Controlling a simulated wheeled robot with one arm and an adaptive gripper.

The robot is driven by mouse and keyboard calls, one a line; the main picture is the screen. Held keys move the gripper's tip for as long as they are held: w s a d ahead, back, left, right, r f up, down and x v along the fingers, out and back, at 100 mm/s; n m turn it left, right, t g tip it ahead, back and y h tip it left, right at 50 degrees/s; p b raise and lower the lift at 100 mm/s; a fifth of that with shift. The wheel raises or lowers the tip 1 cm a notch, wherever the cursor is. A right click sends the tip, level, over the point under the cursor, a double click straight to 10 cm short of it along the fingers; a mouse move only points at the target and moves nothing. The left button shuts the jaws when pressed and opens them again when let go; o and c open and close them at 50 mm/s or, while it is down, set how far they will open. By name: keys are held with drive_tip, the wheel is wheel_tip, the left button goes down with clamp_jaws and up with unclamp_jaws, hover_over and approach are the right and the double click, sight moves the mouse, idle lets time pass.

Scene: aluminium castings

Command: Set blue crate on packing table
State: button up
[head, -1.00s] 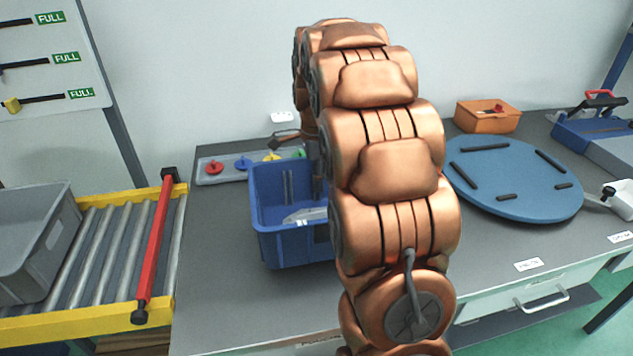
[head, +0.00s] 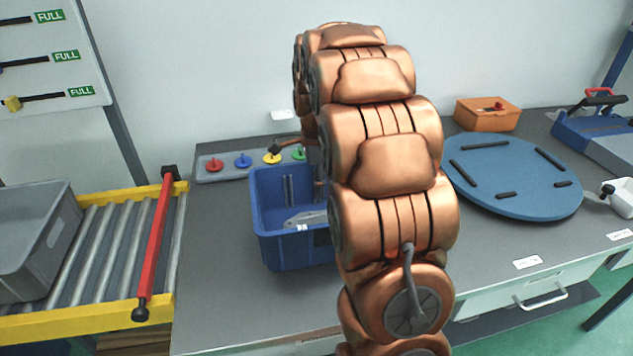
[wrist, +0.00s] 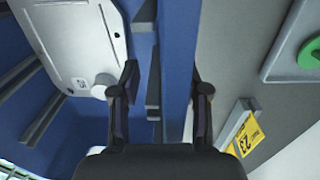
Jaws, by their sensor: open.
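The blue crate (head: 290,250) stands on the grey packing table (head: 225,300), left of my arm. A light grey metal part (head: 305,217) lies inside it; this part also shows in the wrist view (wrist: 75,40). My arm hides the right side of the crate in the head view. In the wrist view, my gripper (wrist: 162,92) is open, with one finger on each side of the crate wall (wrist: 177,60). A gap shows between the wall and each finger. In the head view my gripper is mostly hidden behind the arm.
A tray with coloured knobs (head: 222,172) lies behind the crate. A roller conveyor (head: 110,250) with a grey bin (head: 35,240) and red bar (head: 155,240) is at left. A blue round board (head: 515,180) and orange box (head: 487,115) are at right. The table's front left is clear.

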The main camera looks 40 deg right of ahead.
drive_tip(key=shift+w+r+b, duration=0.15)
drive_tip(key=shift+r+b, duration=0.65)
drive_tip(key=shift+r, duration=5.35)
drive_tip(key=s+a+n+p, duration=0.1)
drive_tip(key=s+a+n, duration=0.3)
drive_tip(key=s+a+n+p, duration=0.1)
drive_tip(key=s+a+n, duration=0.3)
drive_tip(key=s+a, duration=0.1)
drive_tip(key=s+a+n+p, duration=0.2)
drive_tip(key=s+a+n, duration=0.1)
drive_tip(key=s+a, duration=0.2)
drive_tip(key=shift+a+f+n+g, duration=0.15)
drive_tip(key=shift+f+n+g, duration=0.1)
drive_tip(key=shift+n+g, duration=0.15)
drive_tip(key=s+a+f+n+p, duration=0.1)
drive_tip(key=s+a+f+n, duration=0.1)
drive_tip(key=s+n, duration=0.3)
drive_tip(key=s+a+f+n+p, duration=0.2)
drive_tip(key=s+a+f+n, duration=0.1)
drive_tip(key=s, duration=0.8)
drive_tip(key=a+n, duration=0.1)
drive_tip(key=n, duration=0.1)
drive_tip(key=shift+s+a+f+n+g, duration=0.25)
drive_tip(key=shift+s+f+n+g, duration=0.1)
drive_tip(key=shift+s+n+g, duration=0.05)
